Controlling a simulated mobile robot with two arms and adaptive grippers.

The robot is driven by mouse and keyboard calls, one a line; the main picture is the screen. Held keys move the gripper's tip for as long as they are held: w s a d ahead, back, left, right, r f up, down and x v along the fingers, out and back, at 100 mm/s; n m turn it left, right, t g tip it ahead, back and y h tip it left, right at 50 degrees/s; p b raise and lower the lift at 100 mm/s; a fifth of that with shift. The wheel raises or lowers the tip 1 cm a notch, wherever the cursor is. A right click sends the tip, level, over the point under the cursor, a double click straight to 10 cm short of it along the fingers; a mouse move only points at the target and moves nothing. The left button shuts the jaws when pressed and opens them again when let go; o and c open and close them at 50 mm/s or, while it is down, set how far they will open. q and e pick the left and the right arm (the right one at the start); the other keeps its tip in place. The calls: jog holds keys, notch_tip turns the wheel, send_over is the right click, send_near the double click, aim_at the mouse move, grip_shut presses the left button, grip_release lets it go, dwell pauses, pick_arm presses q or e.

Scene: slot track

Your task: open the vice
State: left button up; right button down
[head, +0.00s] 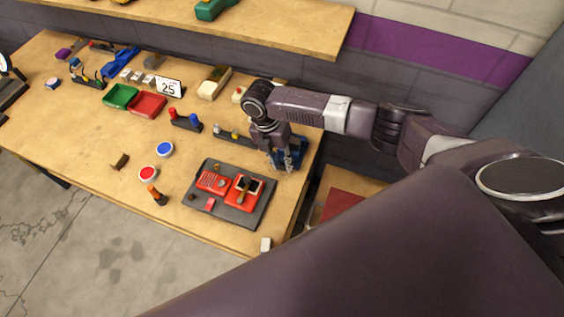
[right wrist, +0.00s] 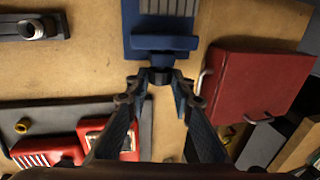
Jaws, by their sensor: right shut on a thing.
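The blue vice (head: 291,146) stands near the right end of the wooden bench in the head view, partly hidden by my right gripper (head: 288,162). In the right wrist view the vice (right wrist: 165,42) is at the top centre, with a ridged grey part and a blue crosspiece. A dark handle piece (right wrist: 160,74) projects from its near side. My right gripper (right wrist: 160,88) points at this piece, its fingers on either side of it, shut on it. How far the vice jaws stand apart is not clear. My left gripper is not in view.
A dark board (head: 259,213) with red units lies just in front of the vice. A red box (right wrist: 255,84) with a metal handle is to the right in the wrist view. Green (head: 121,96) and red (head: 147,104) trays lie farther left. The front-left bench is mostly clear.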

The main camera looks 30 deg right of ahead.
jog(key=c, duration=2)
grip_release()
jog(key=shift+o, duration=0.2)
jog(key=shift+r, duration=0.1)
jog(key=v, duration=1.1)
jog(key=shift+r, duration=0.35)
jog(key=shift+a+f, duration=0.1)
